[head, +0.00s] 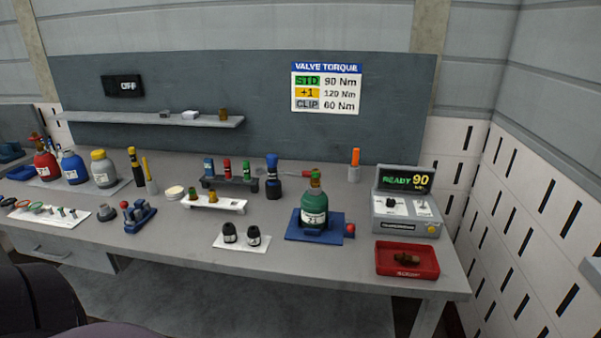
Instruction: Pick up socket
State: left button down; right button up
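Two short black cylindrical pieces that look like sockets stand upright side by side, the left one (229,233) and the right one (253,236). They have light markings, too small to read, and stand on a white pad (262,246) near the table's front edge. Nothing touches them from above. Neither of my grippers shows in the head view.
A green cylinder (314,209) stands on a blue base (294,232) right of the pad. A controller (405,208) reads "READY 90". A red tray (407,272) holds a brown fitting. A white rack (236,207) stands behind the pad. Bare table (185,245) lies left of it.

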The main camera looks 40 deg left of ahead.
aim_at(254, 237)
jog(key=j+u, duration=0.15)
jog(key=u, duration=1.5)
